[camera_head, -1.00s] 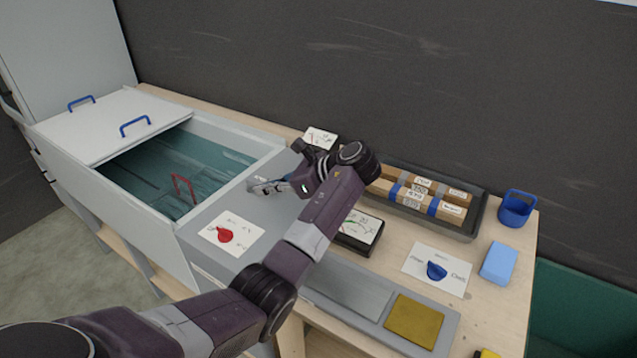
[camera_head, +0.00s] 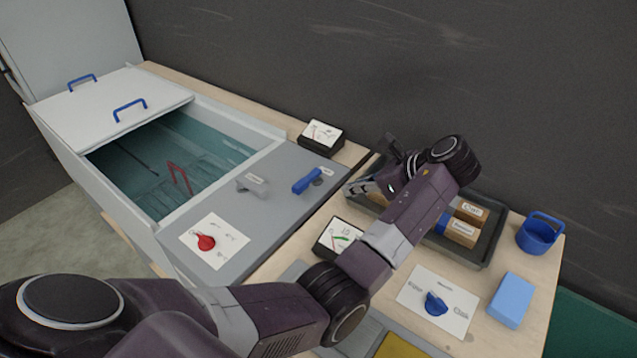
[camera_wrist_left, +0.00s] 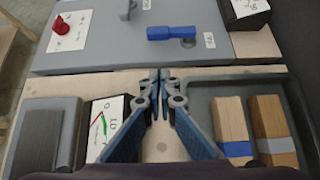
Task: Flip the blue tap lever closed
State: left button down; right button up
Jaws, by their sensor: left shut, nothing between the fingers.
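The blue tap lever (camera_head: 307,180) lies on the grey panel beside the tank; the wrist view shows it too (camera_wrist_left: 171,33), lying sideways near small white labels too small to read. My left gripper (camera_head: 352,187) is to the right of the lever in the head view, apart from it, over the gap between panel and tray. In the wrist view its fingertips (camera_wrist_left: 160,76) are together and empty, short of the lever. My right gripper is in neither current view.
A grey handle (camera_head: 252,183) stands left of the lever, and a red knob (camera_head: 206,242) sits on a white card. A gauge (camera_head: 321,136) stands behind. A dark tray (camera_head: 472,258) of wooden blocks and another gauge (camera_head: 338,238) are close to my left arm.

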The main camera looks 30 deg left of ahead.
aim_at(307, 180)
pick_arm(q)
jog(key=x, duration=0.4)
jog(key=p+x, duration=0.1)
jog(key=x, duration=0.4)
jog(key=shift+s+a, duration=0.15)
jog(key=shift+s, duration=0.05)
jog(key=shift+w+a+f+p, duration=0.1)
jog(key=shift+a+p, duration=0.25)
jog(key=shift+a, duration=0.8)
jog(key=shift+w+a+f+p, duration=0.15)
jog(key=shift+a+p, duration=0.2)
jog(key=shift+a, duration=0.75)
pick_arm(e)
jog(key=shift+s+d+r, duration=0.15)
jog(key=shift+s+r, duration=1.05)
jog(key=shift+s, duration=0.1)
